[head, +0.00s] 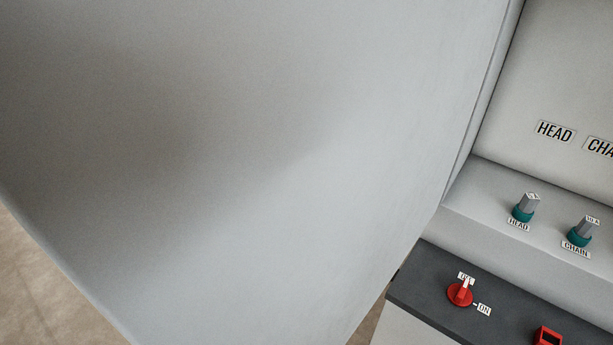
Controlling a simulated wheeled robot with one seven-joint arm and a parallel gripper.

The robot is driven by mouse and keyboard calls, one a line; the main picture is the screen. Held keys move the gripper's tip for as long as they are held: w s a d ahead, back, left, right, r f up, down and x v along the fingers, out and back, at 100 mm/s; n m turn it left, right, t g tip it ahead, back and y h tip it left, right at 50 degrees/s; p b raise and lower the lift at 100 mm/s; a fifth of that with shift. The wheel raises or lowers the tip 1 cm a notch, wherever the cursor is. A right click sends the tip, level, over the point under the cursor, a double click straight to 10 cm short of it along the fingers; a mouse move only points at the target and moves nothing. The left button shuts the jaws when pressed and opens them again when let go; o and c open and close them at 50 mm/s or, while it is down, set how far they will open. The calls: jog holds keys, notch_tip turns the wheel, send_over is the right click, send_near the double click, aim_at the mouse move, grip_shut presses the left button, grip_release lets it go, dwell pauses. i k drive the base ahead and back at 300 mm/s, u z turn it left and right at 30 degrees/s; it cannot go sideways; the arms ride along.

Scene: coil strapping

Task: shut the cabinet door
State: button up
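A large plain light-grey panel, which looks like the cabinet door (260,150), fills the left and middle of the head view. It stands open, swung out from the cabinet (550,75) at the right. Its right edge runs along the cabinet's side near the top right. A soft shadow lies across its face. No handle or latch shows on it. My gripper is not in view.
Inside the cabinet are a HEAD connector (524,208) and a CHAIN connector (580,232) on a ledge. Brown floor (40,285) shows at lower left.

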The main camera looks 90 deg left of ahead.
aim_at(201, 171)
jog(key=k, duration=1.2)
jog(key=u, duration=1.8)
jog(key=k, duration=1.2)
jog(key=u, duration=0.3)
jog(key=i, duration=0.75)
jog(key=z, duration=0.3)
